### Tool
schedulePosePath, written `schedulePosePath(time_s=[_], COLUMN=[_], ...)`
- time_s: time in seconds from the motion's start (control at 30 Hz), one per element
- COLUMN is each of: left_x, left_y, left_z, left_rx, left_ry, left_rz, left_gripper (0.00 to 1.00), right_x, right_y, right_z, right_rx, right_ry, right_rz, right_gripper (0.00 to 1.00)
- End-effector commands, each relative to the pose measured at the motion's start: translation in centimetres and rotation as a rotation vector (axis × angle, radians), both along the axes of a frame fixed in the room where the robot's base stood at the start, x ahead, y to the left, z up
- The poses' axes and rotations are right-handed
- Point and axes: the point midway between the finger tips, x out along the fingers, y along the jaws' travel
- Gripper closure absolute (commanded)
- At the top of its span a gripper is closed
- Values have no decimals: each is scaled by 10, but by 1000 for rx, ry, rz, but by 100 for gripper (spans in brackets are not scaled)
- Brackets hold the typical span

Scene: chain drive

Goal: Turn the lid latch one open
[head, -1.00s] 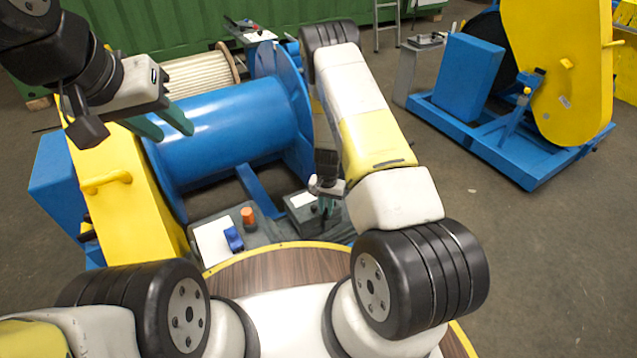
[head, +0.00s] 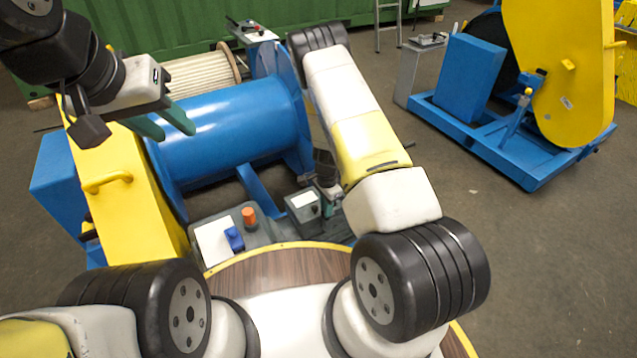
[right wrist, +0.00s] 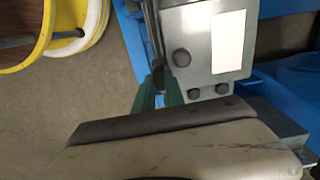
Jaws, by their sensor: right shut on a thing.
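A small grey box (head: 301,207) with a white label stands on the floor unit ahead of me. In the right wrist view the box (right wrist: 201,75) shows several dark round knobs. My right gripper (head: 329,201) is at the right side of this box in the head view. In the right wrist view its green fingertips (right wrist: 160,88) are close together at the box's edge, shut on a small dark part that I take to be the lid latch; the fingers mostly hide it. My left gripper (head: 162,121) is open and empty, above the blue drum, away from the box.
An orange knob (head: 249,217) and a blue block (head: 234,238) sit left of the box. A large blue drum (head: 225,125) and a yellow housing (head: 125,185) stand behind. A round wooden table edge (head: 270,262) is close to me. Floor is free at right.

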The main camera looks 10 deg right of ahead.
Motion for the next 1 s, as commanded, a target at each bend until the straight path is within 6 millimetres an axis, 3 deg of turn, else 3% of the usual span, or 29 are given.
schedulePosePath(time_s=[0.6, 0.63, 0.7, 1.0], left_x=[0, 0, 0, 0], left_y=[0, 0, 0, 0], left_z=[0, 0, 0, 0], left_rx=[0, 0, 0, 0], left_ry=[0, 0, 0, 0], left_rz=[0, 0, 0, 0], left_gripper=[64, 64, 64, 64], right_x=[1, 1, 1, 0], right_y=[1, 1, 0, 0], right_z=[0, 0, 0, 0], right_rx=[0, 0, 0, 0], right_ry=[-1, -1, -1, -1], right_rz=[-40, -40, -40, -38], right_gripper=[100, 80, 66, 64])
